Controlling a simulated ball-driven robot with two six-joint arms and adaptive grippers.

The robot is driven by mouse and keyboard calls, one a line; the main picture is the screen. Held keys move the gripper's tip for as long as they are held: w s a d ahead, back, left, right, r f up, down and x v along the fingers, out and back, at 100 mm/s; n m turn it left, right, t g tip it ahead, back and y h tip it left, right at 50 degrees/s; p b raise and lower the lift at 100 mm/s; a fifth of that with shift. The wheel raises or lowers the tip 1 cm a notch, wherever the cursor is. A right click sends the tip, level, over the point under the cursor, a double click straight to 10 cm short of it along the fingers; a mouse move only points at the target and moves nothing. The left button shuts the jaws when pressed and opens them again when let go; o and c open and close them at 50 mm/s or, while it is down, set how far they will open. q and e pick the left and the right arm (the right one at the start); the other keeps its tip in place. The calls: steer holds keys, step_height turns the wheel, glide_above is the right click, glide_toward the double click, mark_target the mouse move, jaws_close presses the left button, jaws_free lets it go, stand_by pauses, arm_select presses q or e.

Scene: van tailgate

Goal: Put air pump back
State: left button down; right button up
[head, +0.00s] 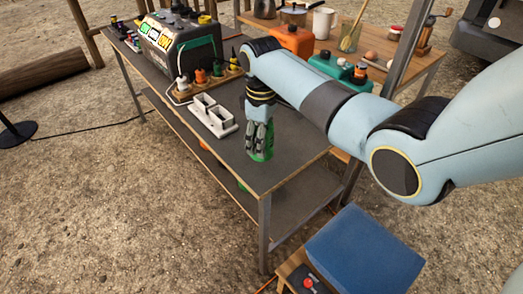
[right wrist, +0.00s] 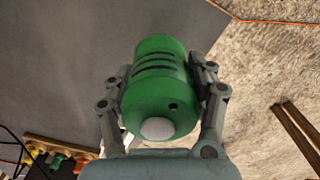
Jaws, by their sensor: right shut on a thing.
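The green cylindrical air pump (head: 261,155) is at my right gripper (head: 261,130), over the right part of the dark tabletop (head: 236,172). In the right wrist view the pump (right wrist: 158,85) shows dark slots and a pale round end, with one finger on each side of it. The right gripper (right wrist: 160,100) is shut on it. Whether the pump touches the tabletop, I cannot tell. My left gripper is not in view.
A power station (head: 180,42) and a board with plugs (head: 207,78) are farther back. A blue box (head: 362,250) stands at the front right. The table's front part is clear.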

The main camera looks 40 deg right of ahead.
steer(key=shift+f, duration=1.9)
steer(key=shift+b, duration=0.3)
steer(key=shift+f, duration=0.2)
steer(key=o, duration=1.5)
steer(key=shift+c, duration=0.2)
steer(key=shift+r, duration=0.15)
step_height(320, 180, up, 12)
steer(key=shift+r+p, duration=0.1)
steer(key=shift+p, duration=0.9)
